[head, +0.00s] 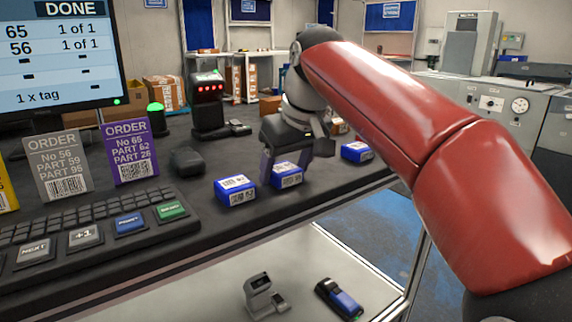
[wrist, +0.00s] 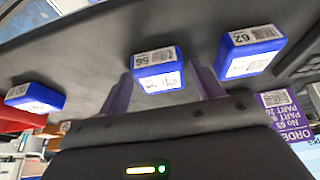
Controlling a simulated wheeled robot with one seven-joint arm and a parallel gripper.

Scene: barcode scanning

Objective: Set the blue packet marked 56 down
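The blue packet marked 56 (wrist: 158,72) is between the purple fingers of my gripper (wrist: 162,72) in the wrist view. Its white number label and barcode label show. A strip of dark counter shows between the packet and the right finger, so the fingers look open around it. In the head view the packet (head: 287,175) appears to rest upright on the dark counter (head: 240,225), with my gripper (head: 283,168) just above and around it. The far finger is partly hidden there.
The blue packet marked 62 (wrist: 250,52) stands close beside it, left of it in the head view (head: 236,190). Another blue packet (head: 357,151) stands farther right. A keyboard (head: 100,235), order cards (head: 132,150) and a scanner with red lights (head: 207,100) are left. A lower shelf holds two devices.

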